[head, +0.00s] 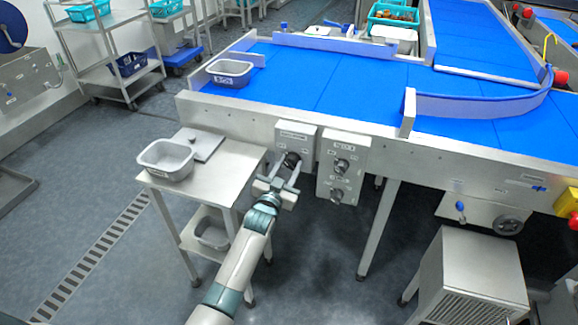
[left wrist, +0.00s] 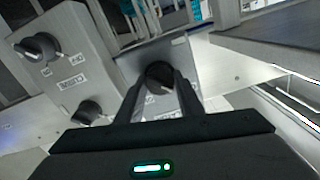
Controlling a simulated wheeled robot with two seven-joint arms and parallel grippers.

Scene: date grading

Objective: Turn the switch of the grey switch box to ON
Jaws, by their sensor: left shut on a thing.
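A small grey switch box (head: 296,133) is fixed to the side of the conveyor frame. It carries one dark rotary switch (head: 291,160). My left gripper (head: 289,165) reaches up to it from below and is shut on this switch. In the left wrist view the two fingers (left wrist: 157,90) stand on either side of the dark switch (left wrist: 160,72), in front of the box's face (left wrist: 184,62). The labels on the box are too small to read, so I cannot tell which position the switch points to. My right gripper is not in view.
A second grey box (head: 353,160) with two dark knobs sits close on the right. A steel side table (head: 226,166) with a grey tub (head: 165,160) stands at the left. The blue conveyor belt (head: 330,77) runs above. A steel cabinet (head: 468,270) stands at lower right.

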